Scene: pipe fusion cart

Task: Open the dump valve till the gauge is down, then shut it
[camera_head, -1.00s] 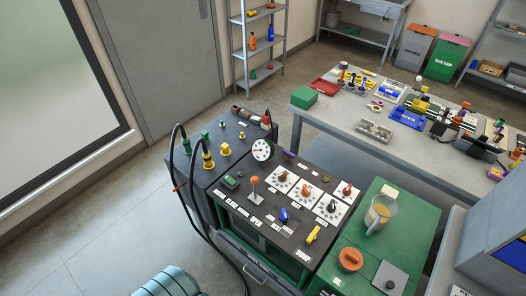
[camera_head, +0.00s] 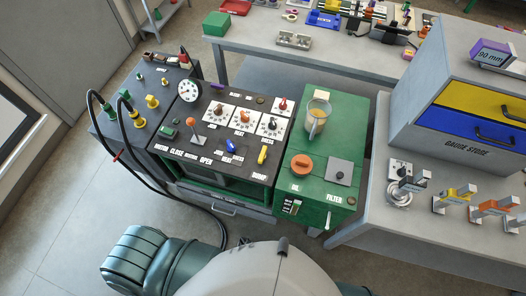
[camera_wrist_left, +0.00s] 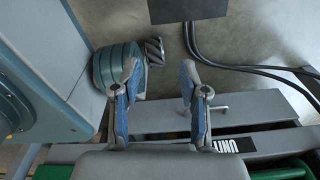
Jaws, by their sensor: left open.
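The dump valve's yellow lever (camera_head: 262,155) stands at the front right of the black cart panel, by the DUMP label (camera_head: 259,175). The round white gauge (camera_head: 189,91) stands at the panel's back left; its needle is too small to read. My left gripper (camera_wrist_left: 159,72) is open and empty in the left wrist view, with grey floor and dark hoses beyond its fingers. Neither the lever nor the gauge shows in that view. The head view shows teal arm parts of mine at the bottom, but no gripper.
Black hoses (camera_head: 127,127) loop off the cart's left side to the floor. A green oil and filter unit (camera_head: 347,119) with a jug (camera_head: 316,121) adjoins the panel. A gauge store (camera_head: 470,100) stands on a grey bench at right. Floor at left is clear.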

